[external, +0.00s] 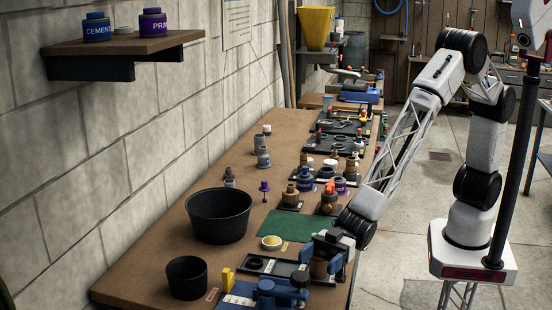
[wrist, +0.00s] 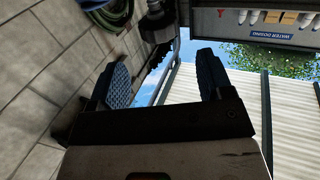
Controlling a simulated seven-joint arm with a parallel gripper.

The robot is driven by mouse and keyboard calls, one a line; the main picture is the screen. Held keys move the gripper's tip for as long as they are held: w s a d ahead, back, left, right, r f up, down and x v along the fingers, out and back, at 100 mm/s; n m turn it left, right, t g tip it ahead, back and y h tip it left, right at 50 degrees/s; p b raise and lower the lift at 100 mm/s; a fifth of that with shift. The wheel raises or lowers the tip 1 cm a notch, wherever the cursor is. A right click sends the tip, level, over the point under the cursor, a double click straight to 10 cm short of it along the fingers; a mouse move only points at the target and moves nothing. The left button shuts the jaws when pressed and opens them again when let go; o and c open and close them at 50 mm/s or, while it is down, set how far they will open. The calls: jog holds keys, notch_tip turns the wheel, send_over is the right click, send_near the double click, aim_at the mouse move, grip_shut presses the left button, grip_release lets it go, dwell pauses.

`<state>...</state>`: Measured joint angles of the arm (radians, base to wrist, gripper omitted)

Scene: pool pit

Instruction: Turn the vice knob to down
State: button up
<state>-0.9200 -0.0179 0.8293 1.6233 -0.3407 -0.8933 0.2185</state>
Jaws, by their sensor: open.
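A blue vice (external: 267,291) sits at the near front end of the brown workbench in the external view, with a dark rounded knob-like part (external: 299,279) at its right. My gripper (external: 322,245) is above and to the right of the vice, near the bench's right edge. In the wrist view, my gripper (wrist: 165,80) is open, with its two blue-padded fingers spread wide and nothing between them. The vice does not show in the wrist view. I cannot tell how the knob is turned.
A brown cylinder (external: 318,268) stands just under my gripper. A black tray (external: 262,265), a yellow block (external: 228,281), a small black pot (external: 187,278) and a large black tub (external: 219,215) are nearby. A green mat (external: 292,226) lies behind. Several fittings crowd the bench farther back.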

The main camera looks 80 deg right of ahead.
aim_at(301, 276)
jog(key=shift+a, duration=0.1)
jog(key=shift+x, duration=3.8)
jog(key=c, duration=0.9)
